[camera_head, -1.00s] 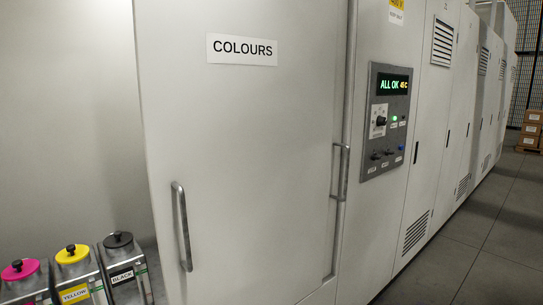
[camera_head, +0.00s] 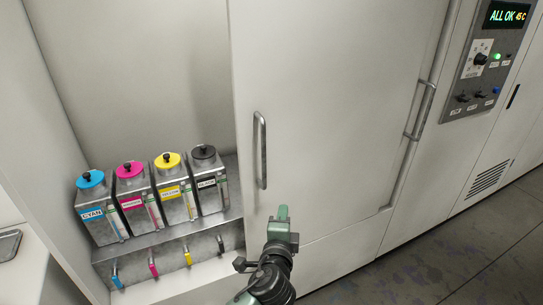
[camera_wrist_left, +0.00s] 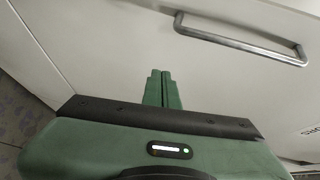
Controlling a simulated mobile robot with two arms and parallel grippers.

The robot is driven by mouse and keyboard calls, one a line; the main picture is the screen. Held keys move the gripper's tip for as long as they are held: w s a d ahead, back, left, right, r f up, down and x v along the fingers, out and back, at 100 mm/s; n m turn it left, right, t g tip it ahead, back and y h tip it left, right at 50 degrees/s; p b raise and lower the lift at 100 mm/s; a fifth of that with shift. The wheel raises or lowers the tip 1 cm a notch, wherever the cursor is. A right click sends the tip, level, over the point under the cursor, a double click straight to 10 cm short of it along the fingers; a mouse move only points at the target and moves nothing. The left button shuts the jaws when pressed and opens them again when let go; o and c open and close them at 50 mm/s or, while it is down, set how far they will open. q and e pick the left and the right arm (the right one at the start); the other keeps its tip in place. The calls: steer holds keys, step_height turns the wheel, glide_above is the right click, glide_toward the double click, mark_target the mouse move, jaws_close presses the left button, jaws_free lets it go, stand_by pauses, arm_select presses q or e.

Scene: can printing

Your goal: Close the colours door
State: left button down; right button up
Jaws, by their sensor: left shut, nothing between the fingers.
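The colours door (camera_head: 330,110) is a large pale grey panel with a vertical metal bar handle (camera_head: 260,150) near its left edge. It stands open, with the colour cabinet uncovered to its left. My left gripper (camera_head: 282,212) is shut and empty, in front of the door's lower left part, below and right of the handle. In the left wrist view my green fingers (camera_wrist_left: 161,78) are together, pointing at the door surface, and the handle (camera_wrist_left: 240,42) lies ahead to the right. Whether the fingertips touch the door I cannot tell. My right gripper is out of view.
In the open cabinet, cyan, magenta, yellow and black ink containers (camera_head: 132,195) stand on a shelf (camera_head: 225,222) with coloured taps below. A second handle (camera_head: 420,110) and a control panel (camera_head: 484,60) reading ALL OK are to the right. Dark floor (camera_head: 430,255) is free at lower right.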

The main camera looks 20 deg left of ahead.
arm_select(q)
step_height(320, 180, up, 10)
steer(key=s+t, duration=0.1)
steer(key=t, duration=0.1)
steer(key=w+a+p, duration=0.2)
steer(key=w+p, duration=0.2)
steer(key=w, duration=0.6)
steer(key=s+a+p, duration=0.1)
steer(key=s+a, duration=0.1)
steer(key=a, duration=0.1)
steer(key=shift+s+a+f+y+p, duration=0.1)
steer(key=shift+s+f+y+p, duration=0.05)
steer(key=shift+y+p, duration=0.2)
